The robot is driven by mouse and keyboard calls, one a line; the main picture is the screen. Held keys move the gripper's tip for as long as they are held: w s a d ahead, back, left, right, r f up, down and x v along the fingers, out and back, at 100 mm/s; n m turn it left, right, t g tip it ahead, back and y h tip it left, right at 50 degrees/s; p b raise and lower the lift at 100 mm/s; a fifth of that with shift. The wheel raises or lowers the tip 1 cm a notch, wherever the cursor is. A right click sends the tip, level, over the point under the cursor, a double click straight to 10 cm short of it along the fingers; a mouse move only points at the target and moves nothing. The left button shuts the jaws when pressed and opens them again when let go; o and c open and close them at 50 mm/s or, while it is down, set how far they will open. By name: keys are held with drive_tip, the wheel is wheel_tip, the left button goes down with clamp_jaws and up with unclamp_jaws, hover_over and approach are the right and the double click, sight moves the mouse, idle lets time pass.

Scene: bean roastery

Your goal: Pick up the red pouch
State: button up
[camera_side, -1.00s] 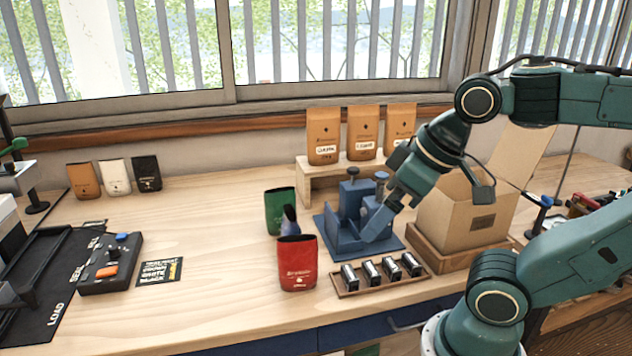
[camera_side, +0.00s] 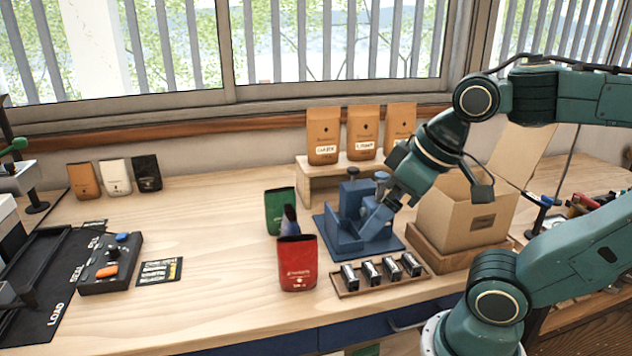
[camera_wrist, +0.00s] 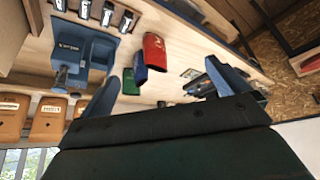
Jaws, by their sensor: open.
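The red pouch (camera_side: 298,264) stands upright near the front middle of the bench, a dark opening at its top. In the wrist view the red pouch (camera_wrist: 154,52) shows between and beyond my fingertips. A blue pouch (camera_side: 290,217) and a green pouch (camera_side: 279,211) stand just behind it, the blue one mostly hidden. My gripper (camera_side: 374,224) is to the right of the red pouch and higher, in front of the blue fixture, and does not touch the pouch. In the wrist view my gripper (camera_wrist: 162,73) has its two fingers wide apart with nothing between them.
A cardboard box (camera_side: 455,226) stands further right. A control box (camera_side: 110,262) is at the left.

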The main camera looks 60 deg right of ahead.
drive_tip(key=w, duration=0.1)
drive_tip(key=m+g, duration=0.6)
drive_tip(key=m, duration=0.4)
hover_over(297, 245)
drive_tip(key=shift+w+d+f, duration=0.15)
drive_tip(key=shift+f, duration=1.2)
drive_tip(key=shift+w+d+f, duration=0.1)
drive_tip(key=shift+f, duration=1.2)
drive_tip(key=shift+f, duration=4.3)
drive_tip(key=shift+d+f, duration=0.1)
drive_tip(key=shift+f, duration=2.5)
